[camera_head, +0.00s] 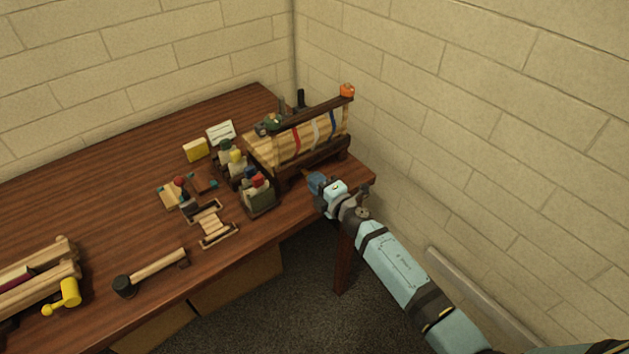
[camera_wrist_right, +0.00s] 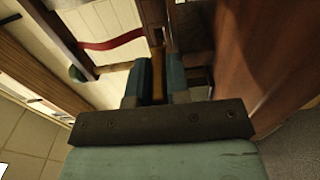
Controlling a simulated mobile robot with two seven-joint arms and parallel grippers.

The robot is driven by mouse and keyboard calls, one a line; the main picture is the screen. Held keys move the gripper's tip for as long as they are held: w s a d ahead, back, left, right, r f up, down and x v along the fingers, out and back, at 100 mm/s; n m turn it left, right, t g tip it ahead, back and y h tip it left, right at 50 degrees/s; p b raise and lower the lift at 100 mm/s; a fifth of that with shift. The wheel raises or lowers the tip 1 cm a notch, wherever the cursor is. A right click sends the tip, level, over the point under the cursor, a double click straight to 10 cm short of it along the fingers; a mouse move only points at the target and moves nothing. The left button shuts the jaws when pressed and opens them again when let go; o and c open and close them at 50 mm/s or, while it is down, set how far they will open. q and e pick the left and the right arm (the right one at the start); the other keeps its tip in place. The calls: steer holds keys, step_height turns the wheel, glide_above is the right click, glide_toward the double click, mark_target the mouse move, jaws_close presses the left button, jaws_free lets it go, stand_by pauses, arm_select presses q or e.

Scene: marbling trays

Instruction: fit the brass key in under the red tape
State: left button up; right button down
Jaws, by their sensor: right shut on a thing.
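The red tape (camera_head: 296,139) is a strip across the pale slatted board (camera_head: 284,150) on a dark wooden rack at the table's right end. It also shows in the right wrist view (camera_wrist_right: 112,43) as a curved red band at the upper left. My right gripper (camera_head: 316,182) is in front of the rack, near the table's right edge. In the right wrist view its blue fingers (camera_wrist_right: 158,82) are shut on the narrow brass key (camera_wrist_right: 158,72). The key is to the right of the red tape and apart from it; the fingers hide part of it. My left gripper is not in view.
White tape (camera_head: 315,132) and blue tape (camera_head: 333,122) cross the same board. Several small pots with coloured tops, like the red-topped one (camera_head: 258,180), stand left of the rack. A mallet (camera_head: 150,272) lies near the front edge. The table's far left is clear.

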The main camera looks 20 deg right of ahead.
mark_target(308, 173)
steer(key=shift+b+x, duration=0.4)
steer(key=shift+x, duration=1.45)
stand_by(0.3)
steer(key=c, duration=1)
jaws_free()
steer(key=v, duration=1.4)
steer(key=shift+w, duration=0.1)
steer(key=s+a+f+m+g+h+p, duration=0.1)
steer(key=s+m+g+p, duration=0.1)
steer(key=s+m, duration=0.4)
steer(key=s+a+f+m+g+h+p, duration=0.1)
steer(key=s+f+m+g+p, duration=0.1)
steer(key=s+m, duration=0.4)
steer(key=s+a+f+m+g+h+p, duration=0.1)
steer(key=s+f+m+g+p, duration=0.1)
steer(key=s+m, duration=0.5)
steer(key=shift+s+a, duration=0.15)
steer(key=shift+s, duration=2.85)
